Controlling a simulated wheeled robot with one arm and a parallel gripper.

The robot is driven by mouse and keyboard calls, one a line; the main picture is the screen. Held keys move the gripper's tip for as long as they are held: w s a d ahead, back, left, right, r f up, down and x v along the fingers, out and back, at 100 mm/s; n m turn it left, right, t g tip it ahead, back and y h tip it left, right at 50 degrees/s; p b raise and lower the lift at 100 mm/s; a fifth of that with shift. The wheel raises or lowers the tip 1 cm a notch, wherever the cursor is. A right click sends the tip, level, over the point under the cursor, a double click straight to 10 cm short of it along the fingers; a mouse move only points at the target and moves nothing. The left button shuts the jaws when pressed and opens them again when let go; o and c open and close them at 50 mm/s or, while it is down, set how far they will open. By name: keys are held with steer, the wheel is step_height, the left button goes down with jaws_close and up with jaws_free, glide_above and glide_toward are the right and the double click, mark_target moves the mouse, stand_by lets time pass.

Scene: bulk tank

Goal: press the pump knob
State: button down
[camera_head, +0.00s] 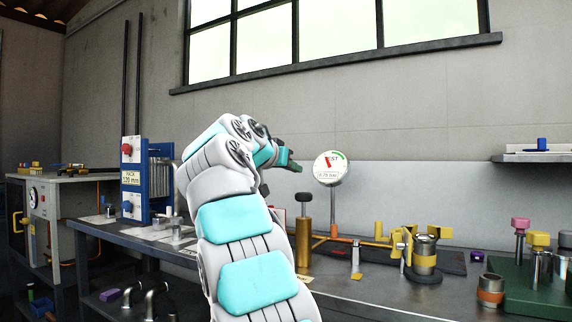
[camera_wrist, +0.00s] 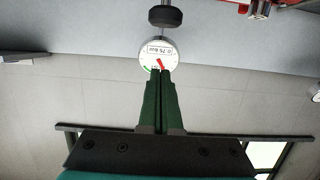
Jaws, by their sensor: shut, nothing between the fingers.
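A hand pump with a brass body (camera_head: 303,245) stands upright on the bench in the head view. Its black round pump knob (camera_head: 303,197) sits on top of the rod. The knob (camera_wrist: 165,16) also shows at the top edge of the wrist view, which is upside down. My gripper (camera_head: 292,161) is shut and empty, with dark green fingers, above the knob and apart from it. In the wrist view my gripper (camera_wrist: 160,73) overlaps a round gauge (camera_wrist: 158,54). The gauge face (camera_head: 330,168) reads about 0.75 bar, with a red needle.
A metal cup with a brass band (camera_head: 425,255) and yellow fittings stand right of the pump. A green block (camera_head: 530,300) holding several coloured knobs is at far right. A blue rack (camera_head: 133,180) stands at left. My arm covers the bench's middle. The wall above is clear.

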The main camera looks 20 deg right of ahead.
mark_target(304, 197)
step_height(304, 197, down, 5)
steer(key=w+d, duration=0.2)
steer(key=shift+d+b, duration=0.35)
steer(key=shift+d, duration=0.05)
steer(key=shift+w, duration=0.1)
